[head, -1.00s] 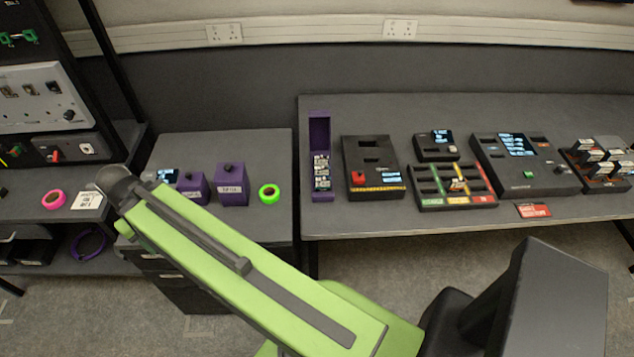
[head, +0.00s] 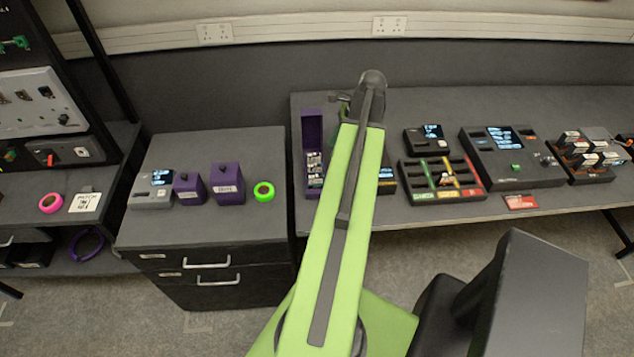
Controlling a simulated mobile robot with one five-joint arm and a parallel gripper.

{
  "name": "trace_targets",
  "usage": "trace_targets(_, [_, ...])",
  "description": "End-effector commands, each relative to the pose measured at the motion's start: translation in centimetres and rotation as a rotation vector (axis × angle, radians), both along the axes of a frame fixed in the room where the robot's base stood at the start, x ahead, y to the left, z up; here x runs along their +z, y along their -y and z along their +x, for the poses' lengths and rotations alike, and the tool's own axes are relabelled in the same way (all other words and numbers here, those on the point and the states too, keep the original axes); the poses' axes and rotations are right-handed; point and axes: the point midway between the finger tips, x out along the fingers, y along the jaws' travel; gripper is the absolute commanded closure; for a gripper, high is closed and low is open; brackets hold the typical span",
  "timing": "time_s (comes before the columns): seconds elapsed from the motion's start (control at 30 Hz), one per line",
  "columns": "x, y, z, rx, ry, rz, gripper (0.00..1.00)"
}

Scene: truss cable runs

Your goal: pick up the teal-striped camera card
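I cannot make out a teal stripe on any card at this size. Small cards stand in an open purple box (head: 313,130) on the long bench, just left of my raised arm. One pale card (head: 446,180) lies in the sorting tray (head: 420,196) with green, yellow and red sections. Several white-topped cards (head: 588,150) stand in a dark rack (head: 600,177) at the right. My arm rises through the middle of the head view, its upper end over the bench between the purple box and the tray. My gripper is hidden behind it.
A control box (head: 510,170) with a screen and a smaller screen unit (head: 426,140) stand on the bench. A red label (head: 520,202) lies at its front edge. The left cabinet (head: 205,250) holds purple weights (head: 228,185) and green tape (head: 264,191). My arm hides part of the bench.

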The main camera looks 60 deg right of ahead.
Motion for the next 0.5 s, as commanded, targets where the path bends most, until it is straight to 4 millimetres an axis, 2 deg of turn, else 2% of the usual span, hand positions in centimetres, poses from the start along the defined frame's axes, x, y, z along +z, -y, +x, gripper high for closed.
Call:
trace_targets(0.17, [-0.3,0.2,-0.4,-0.017,0.0,0.005,0.6])
trace_targets(0.27, [-1.3,0.0,-0.1,-0.015,0.0,0.004,0.6])
trace_targets(0.5, [-6.2,-1.0,1.3,-0.013,0.0,0.003,0.6])
